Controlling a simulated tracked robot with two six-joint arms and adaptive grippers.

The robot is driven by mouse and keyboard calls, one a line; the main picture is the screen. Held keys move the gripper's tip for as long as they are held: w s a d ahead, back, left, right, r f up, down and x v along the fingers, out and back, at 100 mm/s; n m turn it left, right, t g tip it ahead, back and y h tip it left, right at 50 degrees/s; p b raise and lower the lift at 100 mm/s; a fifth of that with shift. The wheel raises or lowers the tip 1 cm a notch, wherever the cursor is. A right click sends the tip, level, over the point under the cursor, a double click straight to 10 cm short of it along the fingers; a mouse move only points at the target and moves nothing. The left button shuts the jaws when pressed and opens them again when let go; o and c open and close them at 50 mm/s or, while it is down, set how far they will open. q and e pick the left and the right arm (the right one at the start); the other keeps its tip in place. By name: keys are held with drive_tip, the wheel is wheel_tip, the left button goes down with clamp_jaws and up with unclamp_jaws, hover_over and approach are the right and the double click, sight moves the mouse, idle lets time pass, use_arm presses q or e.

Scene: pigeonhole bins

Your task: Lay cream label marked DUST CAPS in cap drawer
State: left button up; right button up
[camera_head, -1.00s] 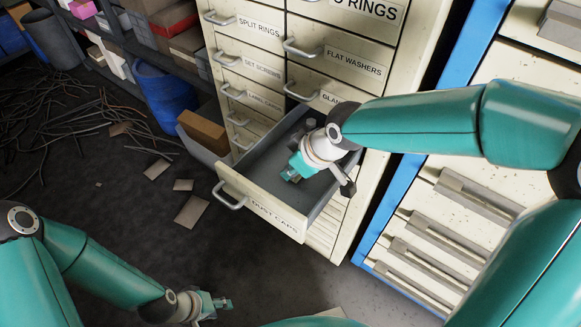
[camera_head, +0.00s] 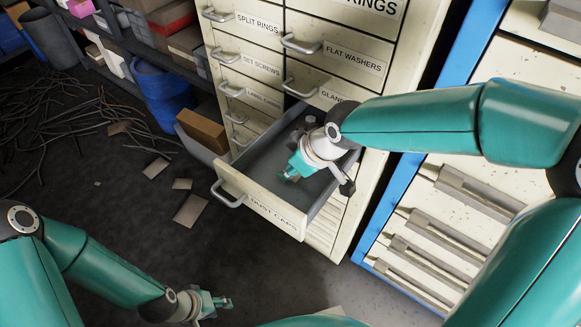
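The cap drawer (camera_head: 262,208) is pulled out of the cream cabinet, and its front carries the words DUST CAPS. My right gripper (camera_head: 292,175) reaches down inside the drawer, low near its floor. Its fingertips are small and partly hidden by the wrist, so I cannot tell whether it is open or shut. No separate cream label shows clearly in or near it. My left gripper (camera_head: 222,301) is low at the bottom of the view, away from the drawer. Its fingers look apart, with nothing seen between them.
Closed drawers marked SPLIT RINGS and FLAT WASHERS (camera_head: 336,62) stand above the open drawer. A blue-edged rack (camera_head: 396,199) is at right. A blue bin (camera_head: 163,92) and a brown box (camera_head: 203,131) are at left. Cables and flat scraps (camera_head: 191,209) lie on the dark floor.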

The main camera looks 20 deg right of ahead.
drive_tip(key=shift+o, duration=0.7)
drive_tip(key=shift+s+d+r, duration=0.1)
drive_tip(key=shift+r, duration=0.35)
drive_tip(key=v, duration=1.1)
drive_tip(key=shift+s, duration=0.1)
